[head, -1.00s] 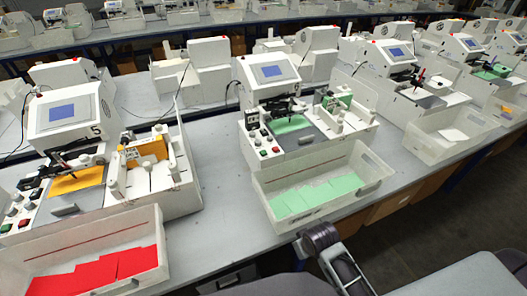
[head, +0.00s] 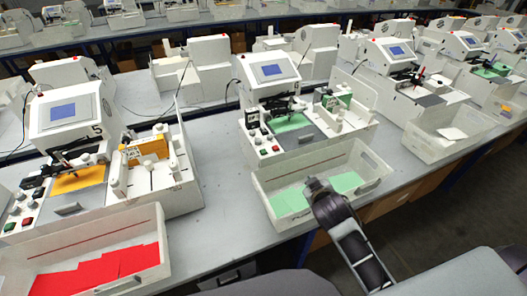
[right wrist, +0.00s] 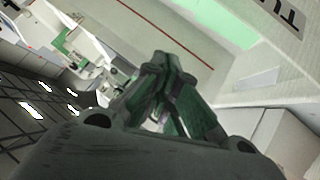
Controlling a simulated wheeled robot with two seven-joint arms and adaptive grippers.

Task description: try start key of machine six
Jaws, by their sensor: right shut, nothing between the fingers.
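Machine six (head: 272,75) is the white plotter in the middle of the head view, with a blue screen and a green card on its bed. Its control panel is at the front left, with a small green key (head: 263,152) beside a red key (head: 276,149). Which of them is the start key, I cannot read. My right gripper (head: 317,184) is over the card bin in front of this machine, to the right of and nearer than the keys, apart from them. In the right wrist view its fingers (right wrist: 174,66) are shut and empty. My left gripper is out of view.
A white bin (head: 268,213) with green cards stands before machine six, below my right gripper. Machine five (head: 75,115), with an orange card, stands at left, with a bin (head: 40,258) of red cards before it. Grey table (head: 215,165) is bare between the machines.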

